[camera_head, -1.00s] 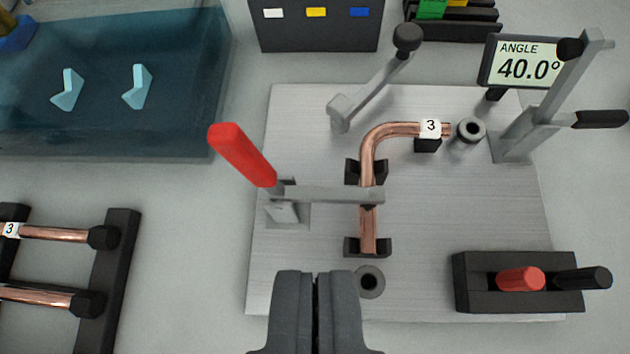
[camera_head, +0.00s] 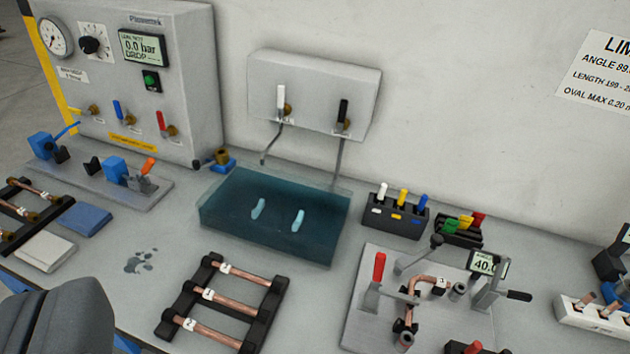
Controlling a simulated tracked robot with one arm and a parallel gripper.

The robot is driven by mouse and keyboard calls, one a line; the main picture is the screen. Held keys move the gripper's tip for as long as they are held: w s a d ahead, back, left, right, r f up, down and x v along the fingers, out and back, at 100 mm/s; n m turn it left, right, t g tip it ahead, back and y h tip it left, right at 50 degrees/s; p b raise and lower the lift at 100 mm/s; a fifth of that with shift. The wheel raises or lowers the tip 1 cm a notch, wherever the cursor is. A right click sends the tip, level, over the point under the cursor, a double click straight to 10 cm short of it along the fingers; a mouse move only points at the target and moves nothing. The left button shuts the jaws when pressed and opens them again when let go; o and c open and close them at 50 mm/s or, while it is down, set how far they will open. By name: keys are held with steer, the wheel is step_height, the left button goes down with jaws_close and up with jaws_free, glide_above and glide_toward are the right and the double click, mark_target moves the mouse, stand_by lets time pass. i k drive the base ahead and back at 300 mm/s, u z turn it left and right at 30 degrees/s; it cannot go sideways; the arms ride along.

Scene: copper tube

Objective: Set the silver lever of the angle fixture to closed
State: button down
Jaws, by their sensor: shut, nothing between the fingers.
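The angle fixture is a silver plate (camera_head: 375,335) at the lower right, cut by the bottom edge. A bent copper tube (camera_head: 432,283) labelled 3 lies on it. A red-handled clamp lever (camera_head: 379,268) stands upright at its left, its arm reaching toward the tube. A grey lever with a black ball knob (camera_head: 419,254) slants up to the right behind the tube. A grey upright piece with a black handle (camera_head: 518,296) stands at the right, beside a display (camera_head: 487,262) starting with 40. My gripper (camera_head: 72,290) is shut and empty at the lower left, far from the fixture.
A black rack (camera_head: 183,302) of copper tubes lies left of the fixture. A teal water tank (camera_head: 275,245) stands behind it. Marker holders (camera_head: 396,222) stand behind the fixture. A test panel (camera_head: 180,70) is at the back left. Bare bench shows around the wet spots (camera_head: 143,262).

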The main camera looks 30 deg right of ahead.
mark_target(436, 240)
steer(key=z, duration=0.45)
steer(key=k, duration=1.2)
steer(key=z, duration=0.75)
steer(key=i, duration=0.6)
steer(key=u, duration=0.45)
steer(key=i, duration=1.15)
steer(key=z, duration=0.3)
